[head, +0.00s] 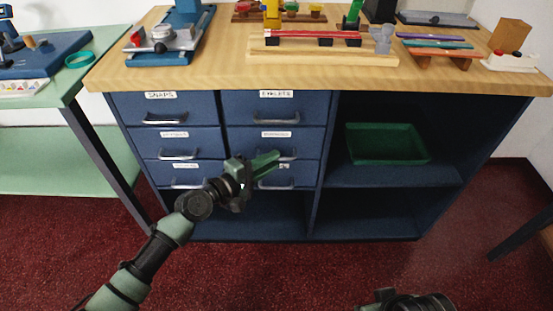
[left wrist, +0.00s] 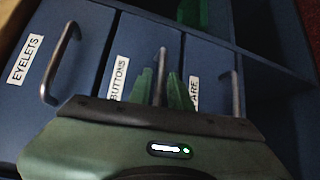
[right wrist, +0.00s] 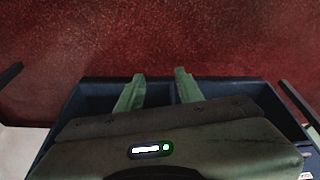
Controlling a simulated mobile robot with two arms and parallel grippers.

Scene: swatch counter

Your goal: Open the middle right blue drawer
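The middle right blue drawer (head: 306,142) is shut in the counter's drawer block. In the left wrist view this drawer (left wrist: 140,48) carries a label reading "BUTTONS" and a grey bar handle (left wrist: 161,62). My left gripper (head: 268,164) is in front of the drawer at its handle. In the left wrist view its two green fingers (left wrist: 160,92) are apart, one on each side of the handle, with gaps still showing. My right gripper (right wrist: 158,90) has its fingers apart with nothing between them; in the head view it is low at the bottom edge, away from the drawers.
The "EYELETS" drawer (head: 300,108) is above and another labelled drawer (head: 310,172) below, both shut. A left column of drawers (head: 135,105) stands alongside. A green tray (head: 385,145) sits on the right shelf. The wooden counter top (head: 200,75) holds several items. Red carpet is clear in front.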

